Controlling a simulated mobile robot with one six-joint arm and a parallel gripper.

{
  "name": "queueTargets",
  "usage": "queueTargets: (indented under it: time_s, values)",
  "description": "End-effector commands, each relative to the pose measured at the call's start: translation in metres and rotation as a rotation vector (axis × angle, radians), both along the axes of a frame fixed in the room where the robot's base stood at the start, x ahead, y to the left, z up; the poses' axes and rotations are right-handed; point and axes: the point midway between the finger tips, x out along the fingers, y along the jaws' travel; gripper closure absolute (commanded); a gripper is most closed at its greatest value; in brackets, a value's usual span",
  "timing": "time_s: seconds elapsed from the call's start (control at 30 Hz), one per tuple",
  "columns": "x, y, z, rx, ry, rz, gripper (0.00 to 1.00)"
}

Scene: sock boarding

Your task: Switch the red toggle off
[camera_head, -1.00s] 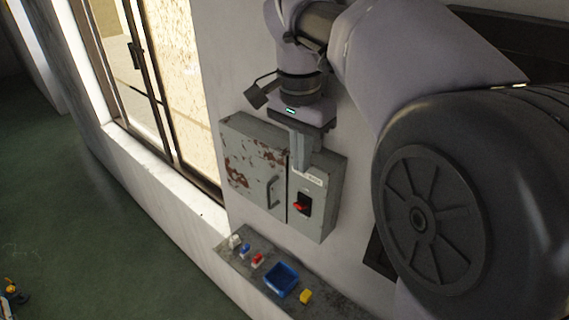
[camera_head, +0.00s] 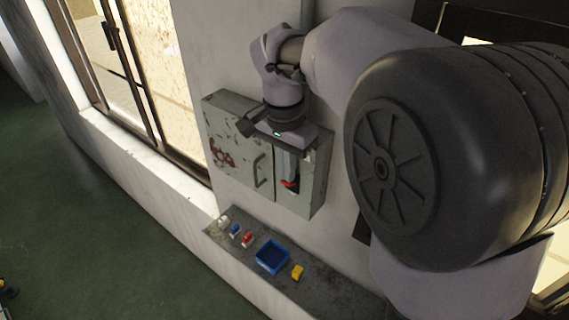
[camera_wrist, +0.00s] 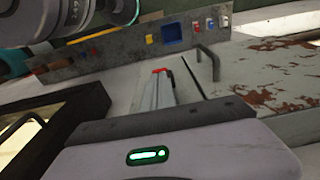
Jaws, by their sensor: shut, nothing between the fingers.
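The red toggle (camera_head: 290,185) is on the right part of a grey wall box (camera_head: 234,147). Its red shows just beyond my fingertips in the wrist view (camera_wrist: 161,70). My gripper (camera_head: 288,174) is shut with nothing held, its fingers pointing down along the front of the box. The fingertips are at the toggle's upper edge and partly cover it. I cannot tell whether they touch it, or which way the toggle is set.
The box's left door has rust patches and a handle (camera_head: 258,171). Below is a grey ledge (camera_head: 325,290) with a blue tray (camera_head: 272,257), a yellow piece (camera_head: 297,272) and several small red, blue and white pieces. A window (camera_head: 150,80) is at the left.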

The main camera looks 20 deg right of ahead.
Motion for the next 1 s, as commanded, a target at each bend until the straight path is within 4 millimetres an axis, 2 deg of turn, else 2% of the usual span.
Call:
queueTargets:
  time_s: [0.77, 1.0]
  values:
    - [-0.003, 0.005, -0.005, -0.093, -0.069, 0.002, 1.00]
    - [-0.006, 0.010, -0.012, -0.173, -0.129, 0.004, 1.00]
